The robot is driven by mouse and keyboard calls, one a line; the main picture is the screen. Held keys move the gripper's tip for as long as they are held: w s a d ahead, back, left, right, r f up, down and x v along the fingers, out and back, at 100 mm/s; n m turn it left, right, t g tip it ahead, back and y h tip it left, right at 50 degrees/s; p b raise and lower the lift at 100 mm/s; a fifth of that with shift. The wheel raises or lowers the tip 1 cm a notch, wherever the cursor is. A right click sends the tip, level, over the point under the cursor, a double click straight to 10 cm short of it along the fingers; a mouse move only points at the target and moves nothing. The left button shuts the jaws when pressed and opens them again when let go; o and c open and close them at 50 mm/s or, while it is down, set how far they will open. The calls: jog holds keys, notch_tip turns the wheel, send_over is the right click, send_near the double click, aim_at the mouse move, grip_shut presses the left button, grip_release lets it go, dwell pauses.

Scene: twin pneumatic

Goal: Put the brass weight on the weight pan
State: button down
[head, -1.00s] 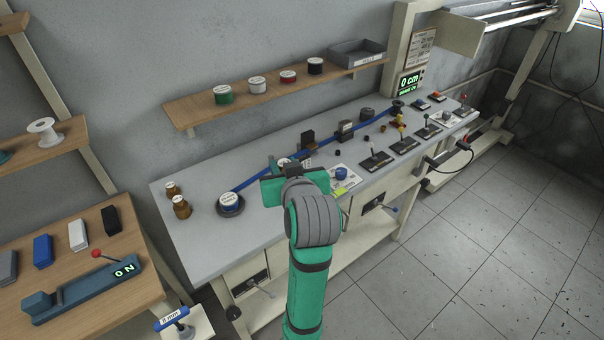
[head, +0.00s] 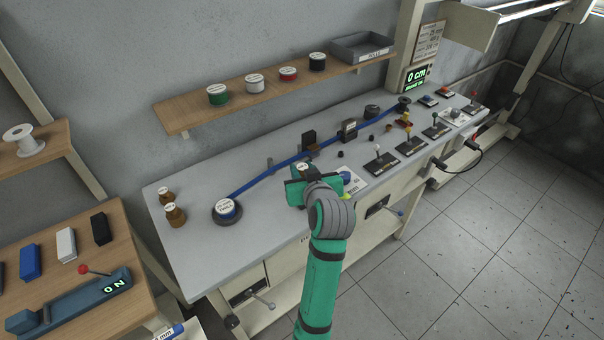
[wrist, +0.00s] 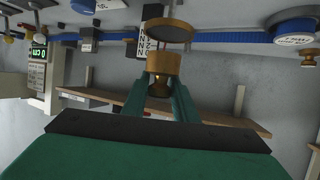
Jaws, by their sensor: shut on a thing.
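My gripper (wrist: 158,100) is shut on the brass weight (wrist: 164,63), a short gold-coloured cylinder between the fingertips in the wrist view, which looks upside down. A round brass pan (wrist: 165,32), which looks like the weight pan, lies just beyond the weight in that view. I cannot tell whether weight and pan touch. In the head view my gripper (head: 312,184) is over the middle of the bench, in front of the blue band, and it largely hides the weight and the pan.
Several levers (head: 385,161) stand at right. A shelf (head: 190,117) with spools hangs behind.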

jog(key=shift+w+f, duration=0.1)
jog(key=shift+f, duration=0.7)
jog(key=shift+s+a+f, duration=0.15)
jog(key=shift+s+f, duration=0.05)
jog(key=shift+f, duration=0.3)
jog(key=shift+s, duration=0.1)
jog(key=shift+f, duration=0.1)
